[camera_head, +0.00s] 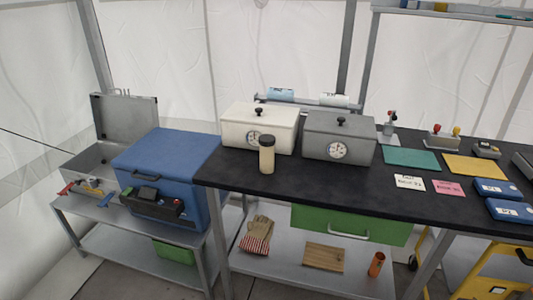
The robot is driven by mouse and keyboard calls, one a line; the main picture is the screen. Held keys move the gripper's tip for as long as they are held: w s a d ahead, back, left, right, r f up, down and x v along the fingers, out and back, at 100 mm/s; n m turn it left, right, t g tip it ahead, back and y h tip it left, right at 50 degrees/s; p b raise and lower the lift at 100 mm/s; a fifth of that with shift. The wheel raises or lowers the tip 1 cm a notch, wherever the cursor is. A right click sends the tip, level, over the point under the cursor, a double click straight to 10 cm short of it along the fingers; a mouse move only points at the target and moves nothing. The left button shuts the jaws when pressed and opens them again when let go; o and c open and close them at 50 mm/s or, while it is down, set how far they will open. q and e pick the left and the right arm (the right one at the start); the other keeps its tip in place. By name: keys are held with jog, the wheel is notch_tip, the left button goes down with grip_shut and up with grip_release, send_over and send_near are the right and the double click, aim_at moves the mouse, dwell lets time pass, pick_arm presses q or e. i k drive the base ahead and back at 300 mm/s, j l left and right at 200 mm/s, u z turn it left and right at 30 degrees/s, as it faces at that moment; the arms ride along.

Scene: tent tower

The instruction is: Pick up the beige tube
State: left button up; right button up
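The beige tube (267,158) stands upright on the black tabletop, near its front edge on the left side. It has a dark brown or black cap on top. It stands just in front of the white box with a dial, and nothing touches its front. Neither of my grippers shows in the head view.
A white box (258,128) and a grey box (338,138), both with dials, stand behind the tube on the black table (330,182). Green (410,158) and yellow (474,167) mats lie to the right. A blue case (168,165) stands left on a lower bench. Clear tabletop lies right of the tube.

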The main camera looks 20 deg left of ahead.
aim_at(266, 153)
jog(key=i+j, duration=0.15)
jog(key=i, duration=0.3)
jog(key=i+j, duration=0.2)
jog(key=i, duration=0.2)
jog(key=u, duration=0.05)
